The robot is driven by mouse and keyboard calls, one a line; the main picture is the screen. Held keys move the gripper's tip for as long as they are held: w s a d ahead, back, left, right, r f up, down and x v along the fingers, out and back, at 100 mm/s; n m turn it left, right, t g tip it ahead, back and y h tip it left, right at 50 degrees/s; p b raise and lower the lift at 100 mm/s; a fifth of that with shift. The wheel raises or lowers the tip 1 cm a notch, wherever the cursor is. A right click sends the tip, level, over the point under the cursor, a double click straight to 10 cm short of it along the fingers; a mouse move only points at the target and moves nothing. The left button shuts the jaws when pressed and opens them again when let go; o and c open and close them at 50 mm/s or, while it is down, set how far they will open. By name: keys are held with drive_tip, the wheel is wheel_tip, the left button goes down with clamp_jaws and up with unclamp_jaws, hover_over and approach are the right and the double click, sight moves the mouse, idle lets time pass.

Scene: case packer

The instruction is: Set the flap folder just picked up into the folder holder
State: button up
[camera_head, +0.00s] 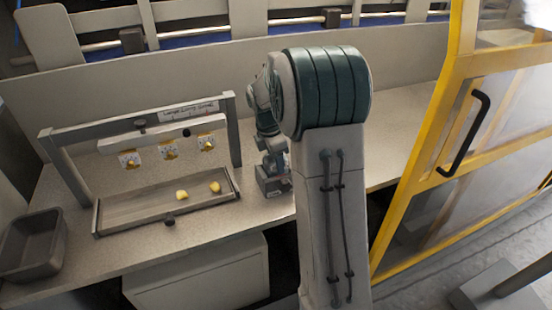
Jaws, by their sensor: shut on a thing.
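My gripper (274,187) points down over the table, just right of a grey metal frame. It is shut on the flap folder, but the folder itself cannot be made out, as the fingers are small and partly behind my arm. The grey frame (232,128), which looks like the folder holder, has two posts, a labelled crossbar and a shallow tray (140,212) at its foot. Two small yellow pieces (182,195) lie apart in the right part of the tray.
A dark grey bin (32,245) stands at the table's left end. A yellow-framed machine door with a black handle (465,135) rises at the right. A conveyor with rails (200,35) runs behind the table's back panel. The tabletop (395,125) right of my arm is clear.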

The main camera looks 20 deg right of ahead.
sight(270, 159)
drive_tip(key=o, duration=1.3)
drive_tip(key=shift+f, duration=0.1)
drive_tip(key=r, duration=0.4)
drive_tip(key=a+r, duration=0.1)
drive_tip(key=r, duration=0.6)
drive_tip(key=shift+a+r, duration=0.35)
drive_tip(key=s+a+f+m+t, duration=0.1)
drive_tip(key=s+a+m, duration=0.2)
drive_tip(key=s+m, duration=0.3)
drive_tip(key=s+a+f+m+t+y, duration=0.1)
drive_tip(key=s+a+f+m, duration=0.1)
drive_tip(key=s+m, duration=0.4)
drive_tip(key=s+a+f+m+t, duration=0.1)
drive_tip(key=s+a+m, duration=0.3)
drive_tip(key=s, duration=1)
drive_tip(key=shift+a+f+m+y, duration=0.15)
drive_tip(key=shift+m+y, duration=0.05)
drive_tip(key=shift+m, duration=0.3)
drive_tip(key=shift+a+f+m+y, duration=0.1)
drive_tip(key=shift+f+m+y, duration=0.1)
drive_tip(key=shift+m, duration=0.3)
